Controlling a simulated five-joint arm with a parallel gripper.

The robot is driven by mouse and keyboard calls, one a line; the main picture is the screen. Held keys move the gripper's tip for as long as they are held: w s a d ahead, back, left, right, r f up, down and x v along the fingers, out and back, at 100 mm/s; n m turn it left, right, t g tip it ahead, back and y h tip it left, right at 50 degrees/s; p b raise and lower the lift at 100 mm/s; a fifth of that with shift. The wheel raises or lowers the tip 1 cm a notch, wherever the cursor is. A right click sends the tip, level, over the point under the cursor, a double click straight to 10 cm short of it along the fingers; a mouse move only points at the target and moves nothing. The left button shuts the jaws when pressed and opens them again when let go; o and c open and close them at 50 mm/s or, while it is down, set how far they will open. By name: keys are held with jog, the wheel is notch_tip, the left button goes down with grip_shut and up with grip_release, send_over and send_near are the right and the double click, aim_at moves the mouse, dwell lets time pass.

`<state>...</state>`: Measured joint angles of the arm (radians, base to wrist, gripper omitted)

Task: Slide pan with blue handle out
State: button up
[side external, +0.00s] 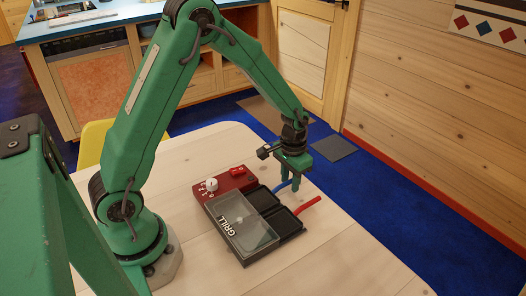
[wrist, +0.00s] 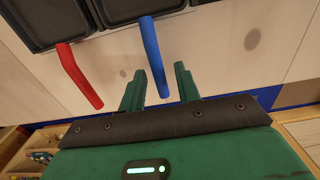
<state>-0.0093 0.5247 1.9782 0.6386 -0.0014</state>
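The pan with the blue handle (side external: 262,199) is a black pan sitting in the side of a grill (side external: 222,226). Its blue handle (wrist: 152,52) sticks out and also shows in the side view, partly hidden by my gripper. The black pan body (wrist: 125,10) is at the top of the wrist view. My gripper (wrist: 161,73) is open, its two green fingers apart on either side of the blue handle's outer end. A gap shows between handle and each finger. In the side view my gripper (side external: 289,182) is low at the handle.
A second black pan (side external: 287,222) with a red handle (side external: 308,205) sits beside the first. The red handle (wrist: 80,78) lies left of my fingers in the wrist view. The grill has a clear lid and a red panel with a white knob (side external: 211,184). The table (side external: 340,255) is otherwise bare.

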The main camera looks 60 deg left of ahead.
jog(key=shift+r, duration=0.1)
jog(key=shift+r, duration=2.9)
jog(key=shift+r, duration=0.15)
jog(key=shift+s+r, duration=0.15)
jog(key=shift+r, duration=0.1)
jog(key=s+r+t, duration=0.5)
jog(key=s+r, duration=1.1)
jog(key=s, duration=0.3)
jog(key=shift+s+d+r+t, duration=0.2)
jog(key=shift+s+r+t, duration=0.1)
jog(key=shift+r, duration=0.1)
